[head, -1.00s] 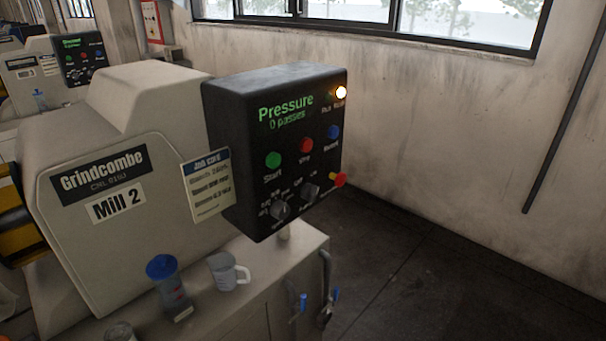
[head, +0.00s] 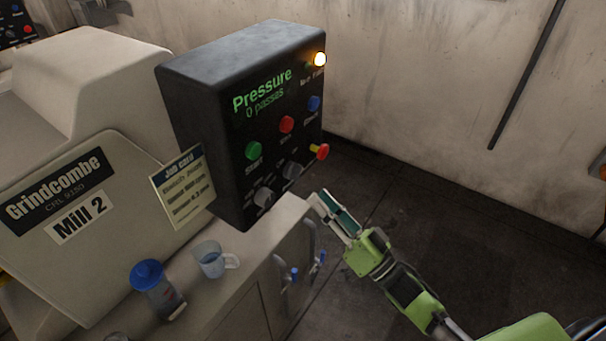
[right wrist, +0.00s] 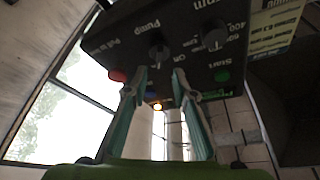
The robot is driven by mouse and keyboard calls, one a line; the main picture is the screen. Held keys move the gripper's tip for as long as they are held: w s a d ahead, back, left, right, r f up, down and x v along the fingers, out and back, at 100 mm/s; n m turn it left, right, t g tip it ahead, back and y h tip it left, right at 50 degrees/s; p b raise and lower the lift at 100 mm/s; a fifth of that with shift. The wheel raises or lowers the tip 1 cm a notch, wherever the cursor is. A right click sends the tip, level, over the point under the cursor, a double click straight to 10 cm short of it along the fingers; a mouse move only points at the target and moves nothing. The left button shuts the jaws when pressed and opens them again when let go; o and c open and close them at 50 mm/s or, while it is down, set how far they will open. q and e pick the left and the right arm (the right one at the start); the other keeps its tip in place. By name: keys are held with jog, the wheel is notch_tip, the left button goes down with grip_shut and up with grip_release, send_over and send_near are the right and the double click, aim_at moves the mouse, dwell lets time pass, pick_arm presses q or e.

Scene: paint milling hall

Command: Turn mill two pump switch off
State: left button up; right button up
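Mill two's dark control box (head: 212,72) stands beside the mill housing marked Mill 2 (head: 82,218). On its face, the pump switch (head: 292,170) is a dark knob right of a similar knob (head: 265,197). The wrist view shows the pump switch (right wrist: 158,52) under its upside-down "Pump" label; I cannot read its setting. My right gripper (head: 324,203) is open and empty, below and right of the switch, apart from the box. In the right wrist view, the knob lies just beyond the gap between the fingertips (right wrist: 161,72). My left gripper is not in view.
A red emergency button (head: 321,151) sits close right of the switch. Green (head: 254,150), red (head: 287,124) and blue (head: 314,103) buttons are above. An amber lamp (head: 320,59) is lit. Floor right is clear.

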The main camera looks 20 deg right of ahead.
aim_at(299, 176)
jog(key=p+x, duration=0.1)
jog(key=x, duration=0.5)
jog(key=shift+r, duration=0.1)
jog(key=shift+w+a+p, duration=0.25)
jog(key=shift+w+p, duration=0.1)
jog(key=shift+w, duration=0.15)
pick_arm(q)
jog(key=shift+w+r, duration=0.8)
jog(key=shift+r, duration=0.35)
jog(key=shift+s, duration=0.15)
pick_arm(e)
grip_shut()
